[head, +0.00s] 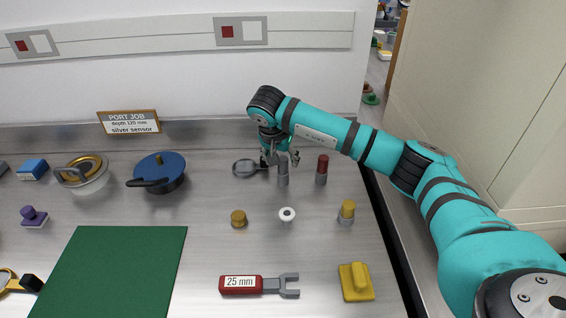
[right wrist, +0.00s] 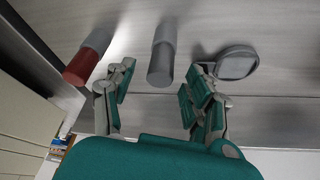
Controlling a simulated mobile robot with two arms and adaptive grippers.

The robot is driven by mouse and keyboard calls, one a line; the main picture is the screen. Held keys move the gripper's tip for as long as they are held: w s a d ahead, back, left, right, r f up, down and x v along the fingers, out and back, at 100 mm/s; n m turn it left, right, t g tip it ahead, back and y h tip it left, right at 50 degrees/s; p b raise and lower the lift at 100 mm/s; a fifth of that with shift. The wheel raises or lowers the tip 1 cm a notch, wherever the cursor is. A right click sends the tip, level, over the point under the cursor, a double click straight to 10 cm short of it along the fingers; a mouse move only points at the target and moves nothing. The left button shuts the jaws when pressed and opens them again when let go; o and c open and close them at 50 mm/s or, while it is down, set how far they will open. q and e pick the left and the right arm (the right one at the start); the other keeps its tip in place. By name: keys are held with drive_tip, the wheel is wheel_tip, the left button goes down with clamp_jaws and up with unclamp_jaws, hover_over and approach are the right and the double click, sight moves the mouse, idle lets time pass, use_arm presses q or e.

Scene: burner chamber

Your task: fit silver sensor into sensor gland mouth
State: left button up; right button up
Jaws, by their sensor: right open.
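The silver sensor (head: 283,172) is a plain grey upright cylinder on the steel bench. In the right wrist view the silver sensor (right wrist: 161,62) shows between my open fingers, with a gap on each side. My right gripper (head: 280,159) points down at its top in the head view; its open fingers also show in the right wrist view (right wrist: 160,84). I cannot tell how far the fingertips reach down beside it. No sensor gland mouth can be made out for certain. My left gripper is not in view.
A red-topped cylinder (head: 321,169) stands close right of the sensor, and a grey ring-shaped thing (head: 245,168) lies close left. A yellow-topped cylinder (head: 347,212), white ring (head: 287,214) and red 25 mm wrench (head: 250,285) are nearer. A green mat (head: 115,270) lies left.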

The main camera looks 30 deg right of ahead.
drive_tip(key=shift+x, duration=0.9)
drive_tip(key=shift+c, duration=0.4)
clamp_jaws()
drive_tip(key=shift+r, duration=0.1)
wheel_tip(320, 180, up, 10)
drive_tip(key=shift+b, duration=1.1)
